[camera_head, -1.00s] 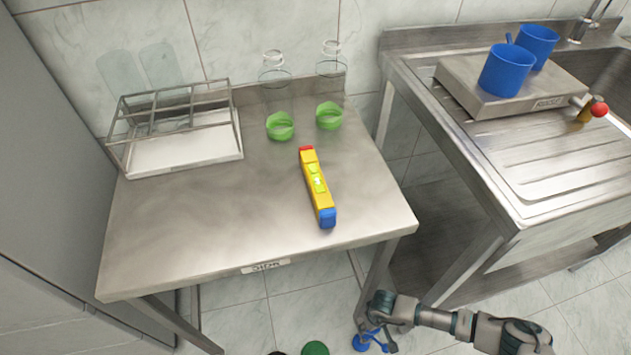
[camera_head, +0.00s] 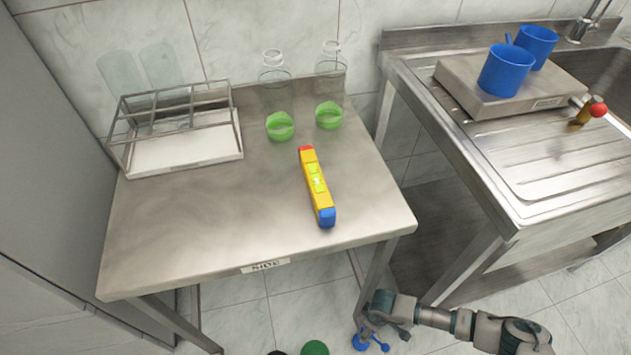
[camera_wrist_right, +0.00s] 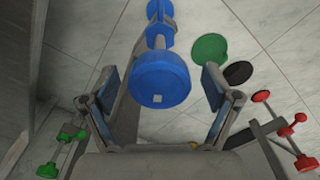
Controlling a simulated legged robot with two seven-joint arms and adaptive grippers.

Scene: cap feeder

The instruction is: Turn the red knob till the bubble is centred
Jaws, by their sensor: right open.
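A yellow level (camera_head: 313,171) with a red end and a blue end lies on the steel table. Its small light-green window is visible, but the bubble is too small to read. Several red knob-like parts (camera_wrist_right: 300,118) show at the right of the right wrist view. A blue knob (camera_wrist_right: 160,78) by the table's near right leg appears between and beyond the open fingers of my right gripper (camera_wrist_right: 162,90); I see no grip on it. In the head view my right gripper (camera_head: 382,322) is low beside that leg, next to blue parts (camera_head: 361,341). My left gripper is out of view.
The steel table (camera_head: 180,235) holds a wire rack (camera_head: 175,125), green rings (camera_head: 280,126) and clear bottles (camera_head: 273,68). A sink unit (camera_head: 540,185) at the right carries blue mugs (camera_head: 503,72) and a red-tipped tap (camera_head: 597,110). Green parts (camera_wrist_right: 72,133) show in the wrist view.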

